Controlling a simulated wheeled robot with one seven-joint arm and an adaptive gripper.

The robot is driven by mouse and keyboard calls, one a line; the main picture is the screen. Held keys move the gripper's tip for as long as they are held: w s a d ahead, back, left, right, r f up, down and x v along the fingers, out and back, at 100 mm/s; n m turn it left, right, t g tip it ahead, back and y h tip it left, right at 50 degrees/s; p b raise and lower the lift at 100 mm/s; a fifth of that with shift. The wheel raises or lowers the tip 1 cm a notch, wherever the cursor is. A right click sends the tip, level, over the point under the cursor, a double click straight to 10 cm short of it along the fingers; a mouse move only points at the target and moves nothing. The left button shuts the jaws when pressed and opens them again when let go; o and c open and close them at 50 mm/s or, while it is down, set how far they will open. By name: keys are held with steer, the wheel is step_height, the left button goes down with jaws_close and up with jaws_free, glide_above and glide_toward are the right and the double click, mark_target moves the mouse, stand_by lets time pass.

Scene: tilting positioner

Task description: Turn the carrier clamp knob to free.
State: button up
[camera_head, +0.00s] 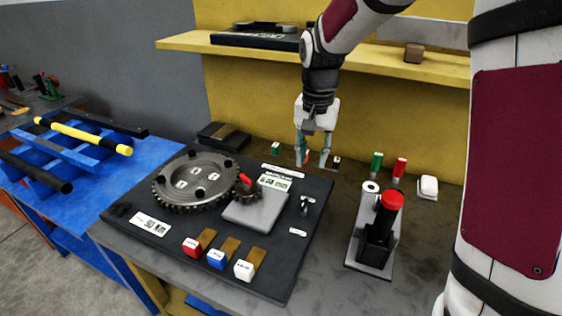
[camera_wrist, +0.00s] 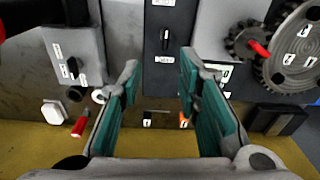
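A small black knob (camera_head: 304,206) stands near the right edge of the dark board (camera_head: 135,239), between two small white labels. The wrist view shows this knob (camera_wrist: 165,40) ahead of the fingertips, its bar roughly along the line between the labels. The label text is too small to read surely. Another black knob (camera_wrist: 72,68) sits on a grey plate with small labels; I cannot tell for certain which is the carrier clamp knob. My gripper (camera_head: 311,164) points down beyond the board's far edge. Its green-padded fingers (camera_wrist: 160,78) are apart and empty, not touching either knob.
A large gear (camera_head: 195,180) and a small gear with a red marker lie on the board's left. A red-topped black post (camera_head: 391,200) stands right. Red, blue and white blocks line the front. A yellow shelf (camera_head: 440,68) is behind my gripper.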

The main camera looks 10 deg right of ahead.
mark_target(304, 202)
steer(key=shift+m+g, duration=0.3)
steer(key=shift+m, duration=0.2)
steer(key=w+f, duration=0.1)
steer(key=f, duration=0.4)
steer(key=w+f+p, duration=0.1)
steer(key=f, duration=0.5)
steer(key=w+f+p, duration=0.1)
steer(key=f, duration=0.5)
steer(key=shift+f, duration=0.25)
steer(key=shift+s, duration=0.1)
steer(key=shift+c, duration=0.2)
jaws_close()
